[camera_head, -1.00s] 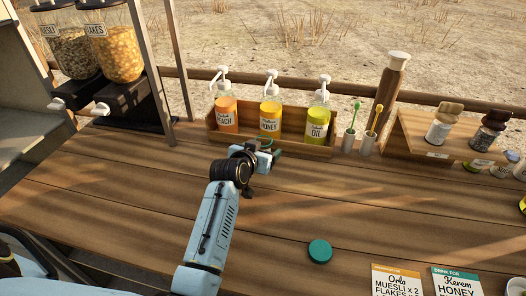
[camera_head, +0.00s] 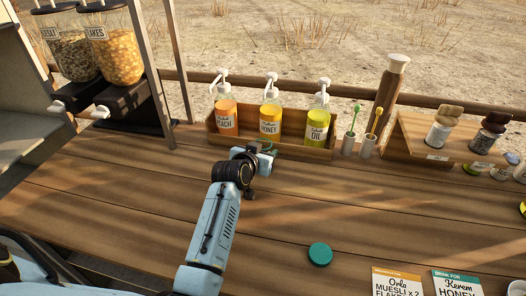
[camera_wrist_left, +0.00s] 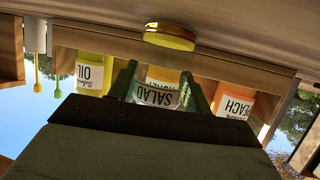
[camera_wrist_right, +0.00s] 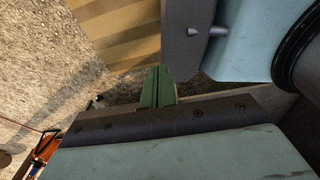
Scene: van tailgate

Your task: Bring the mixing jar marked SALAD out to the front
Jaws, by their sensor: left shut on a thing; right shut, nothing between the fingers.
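The mixing jar marked SALAD (camera_wrist_left: 157,96) sits between the green fingers of my left gripper (camera_wrist_left: 158,88), its label upside down in the left wrist view. The gripper is shut on it. In the head view my left gripper (camera_head: 264,148) is just in front of the wooden bottle box, below the honey bottle, and the jar is mostly hidden there. My right gripper (camera_wrist_right: 157,87) is shut and empty, its green fingers together in the right wrist view. It does not show in the head view.
The wooden box (camera_head: 217,142) holds pump bottles of peach (camera_head: 226,118), honey (camera_head: 270,122) and oil (camera_head: 317,127). Dispensers (camera_head: 118,52) stand left; stick holders (camera_head: 348,143) and a jar rack (camera_head: 415,142) stand right. A green lid (camera_head: 320,254) and order cards (camera_head: 457,284) lie in front. Bare tabletop (camera_head: 130,200) is left.

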